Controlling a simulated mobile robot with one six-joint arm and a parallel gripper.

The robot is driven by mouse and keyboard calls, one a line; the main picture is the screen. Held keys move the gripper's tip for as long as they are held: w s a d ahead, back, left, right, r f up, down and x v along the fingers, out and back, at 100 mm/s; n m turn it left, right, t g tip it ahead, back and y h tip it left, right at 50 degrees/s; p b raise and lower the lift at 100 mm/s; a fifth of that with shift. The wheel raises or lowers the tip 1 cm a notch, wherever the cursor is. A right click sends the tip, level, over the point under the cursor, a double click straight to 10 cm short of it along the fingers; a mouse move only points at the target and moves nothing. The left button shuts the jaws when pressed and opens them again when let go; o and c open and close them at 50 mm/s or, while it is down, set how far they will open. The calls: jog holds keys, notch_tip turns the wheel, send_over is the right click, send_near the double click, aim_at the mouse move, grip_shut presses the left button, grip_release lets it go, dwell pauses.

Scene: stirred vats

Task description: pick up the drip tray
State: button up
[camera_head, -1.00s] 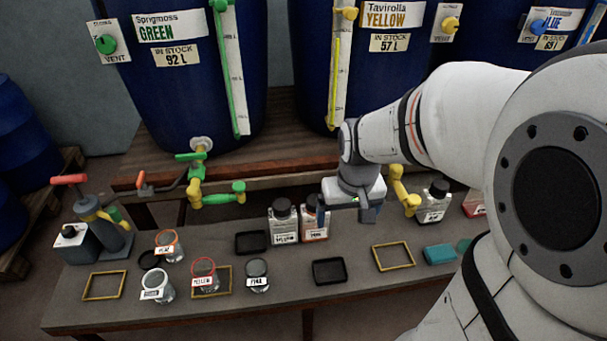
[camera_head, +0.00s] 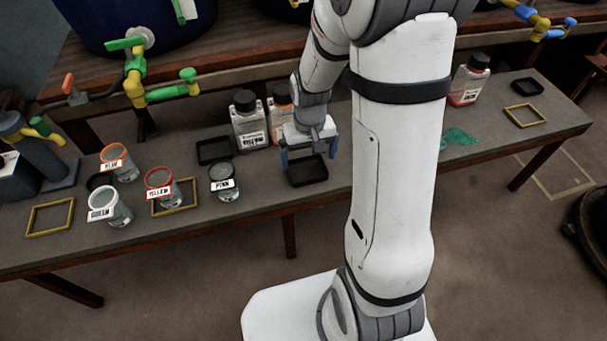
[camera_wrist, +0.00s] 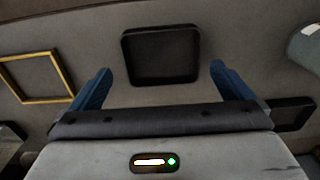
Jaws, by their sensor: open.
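A black shallow rectangular drip tray (camera_head: 307,178) lies flat on the grey bench, left of my arm. My gripper (camera_head: 308,158) is open and empty above it, its blue fingers pointing down. In the wrist view the tray (camera_wrist: 160,55) appears between and beyond the two open fingertips (camera_wrist: 160,70). I see no contact between fingers and tray. A second black tray (camera_head: 214,141) lies to the left behind the jars; it also shows at the right edge of the wrist view (camera_wrist: 293,113). A third dark tray (camera_head: 527,86) lies at the bench's far right.
Two capped bottles (camera_head: 249,120) stand just behind my gripper. A yellow frame (camera_wrist: 38,77) lies beside the tray. A green spill (camera_head: 460,137) and white bottle (camera_head: 468,82) are right of my arm.

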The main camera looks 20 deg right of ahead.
aim_at(307, 173)
notch_tip(307, 173, down, 5)
jog(key=shift+w+a+r+b, duration=0.1)
jog(key=shift+a+r+b, duration=0.1)
jog(key=shift+b, duration=0.95)
jog(key=shift+d+r, duration=0.1)
jog(key=shift+c, duration=0.4)
jog(key=c, duration=0.7)
jog(key=shift+o, duration=0.2)
